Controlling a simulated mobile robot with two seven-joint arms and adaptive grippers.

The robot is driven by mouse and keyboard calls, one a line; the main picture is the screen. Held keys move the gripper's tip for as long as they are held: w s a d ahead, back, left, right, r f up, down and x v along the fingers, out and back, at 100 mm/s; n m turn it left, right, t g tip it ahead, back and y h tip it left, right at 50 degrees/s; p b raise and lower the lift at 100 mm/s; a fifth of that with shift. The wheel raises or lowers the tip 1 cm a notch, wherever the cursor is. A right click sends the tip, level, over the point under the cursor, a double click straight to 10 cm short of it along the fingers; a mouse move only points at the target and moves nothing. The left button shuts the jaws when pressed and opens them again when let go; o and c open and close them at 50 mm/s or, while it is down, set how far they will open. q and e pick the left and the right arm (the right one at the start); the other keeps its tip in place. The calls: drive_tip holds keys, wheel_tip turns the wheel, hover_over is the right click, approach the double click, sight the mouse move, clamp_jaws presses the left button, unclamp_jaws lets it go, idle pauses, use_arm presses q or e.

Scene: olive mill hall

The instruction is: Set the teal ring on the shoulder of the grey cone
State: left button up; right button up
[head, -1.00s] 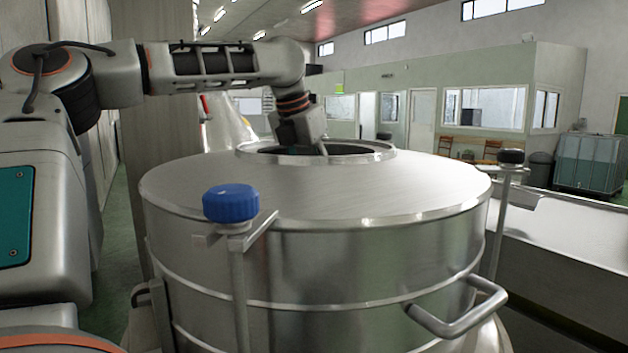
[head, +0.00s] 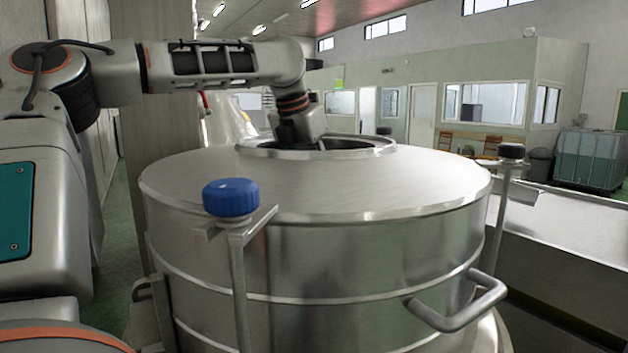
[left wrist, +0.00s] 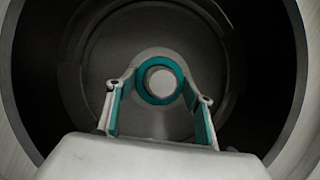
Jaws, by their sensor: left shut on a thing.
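The teal ring (left wrist: 141,82) shows near the middle of the left wrist view. My left gripper (left wrist: 160,82) is shut on it, with a teal-padded finger on each side. A pale round face (left wrist: 160,78) shows through the ring, seemingly the top of the grey cone, with grey surface around and below. I cannot tell from this straight-down look whether the ring touches the shoulder. In the head view my left gripper (head: 304,128) reaches down into the round opening of a steel vessel; its fingertips, the ring and the cone are hidden there. My right gripper is not in view.
The steel vessel (head: 330,190) has a raised rim (head: 385,149) close around my left gripper. A blue knob (head: 230,198) and a black knob (head: 511,151) stand on brackets at its sides. A handle (head: 462,312) sticks out at front right. The vessel's interior is dark.

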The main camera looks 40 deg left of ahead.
use_arm(q)
drive_tip(key=o, duration=1.3)
drive_tip(key=v, duration=1.2)
